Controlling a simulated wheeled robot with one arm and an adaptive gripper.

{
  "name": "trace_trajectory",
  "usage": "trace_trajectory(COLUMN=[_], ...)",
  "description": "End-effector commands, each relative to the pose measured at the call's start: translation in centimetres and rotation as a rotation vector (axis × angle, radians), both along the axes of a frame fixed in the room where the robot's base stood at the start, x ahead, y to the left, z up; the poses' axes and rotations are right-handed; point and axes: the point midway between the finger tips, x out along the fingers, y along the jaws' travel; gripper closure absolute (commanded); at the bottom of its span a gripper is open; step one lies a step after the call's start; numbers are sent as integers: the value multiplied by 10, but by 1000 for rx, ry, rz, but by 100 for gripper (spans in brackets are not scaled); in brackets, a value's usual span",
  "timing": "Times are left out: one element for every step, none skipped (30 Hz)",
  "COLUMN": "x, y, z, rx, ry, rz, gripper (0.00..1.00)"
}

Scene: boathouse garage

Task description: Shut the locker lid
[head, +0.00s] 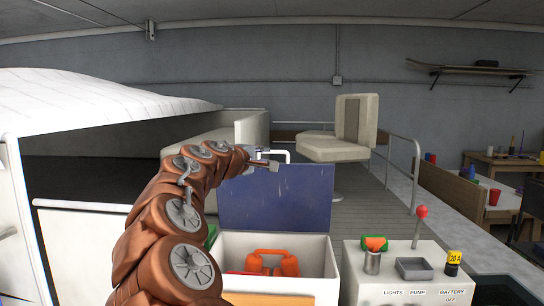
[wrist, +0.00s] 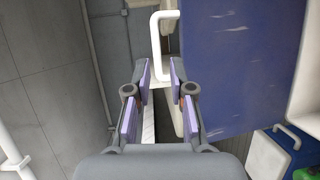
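The locker (head: 325,242) is a white box in the head view, and its lid (head: 277,197) stands open, about upright, with its dark blue inner face showing. The lid also fills the right of the wrist view (wrist: 235,65). A white bar handle (head: 287,156) shows at the lid's top edge; it also shows in the wrist view (wrist: 156,45). My gripper (head: 268,162) is at the lid's top edge, beside the handle. In the wrist view its fingers (wrist: 159,72) are apart, with the handle's near end between or just beyond them. I cannot tell whether they touch it.
An orange life vest (head: 272,263) lies inside the locker. A beige seat (head: 340,145) stands behind. A white hull cover (head: 85,105) is at left.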

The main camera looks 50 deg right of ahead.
Motion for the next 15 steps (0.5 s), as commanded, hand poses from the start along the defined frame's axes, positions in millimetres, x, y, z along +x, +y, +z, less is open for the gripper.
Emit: trace_trajectory(x=[5,7,10,11,12,12,13,14,15,15,16,18,20,21,23], y=[-2,-3,-3,-5,-6,-9,-11,-14,-18,-22,-26,-31,-35,-40,-45], z=[0,0,1,1,1,2,2,2,2,1,1,1,1,0,0], rx=[-15,-22,-29,-32,-33,-35,-36,-35,-34,-34,-34,-34,-34,-34,-33], ry=[11,17,22,24,26,27,27,27,26,26,26,25,25,25,26], rz=[6,11,14,16,17,17,17,17,17,16,16,17,17,17,18], gripper=[78,78,78,78,78,78,78,78,78,78,78,78,78,78,78])
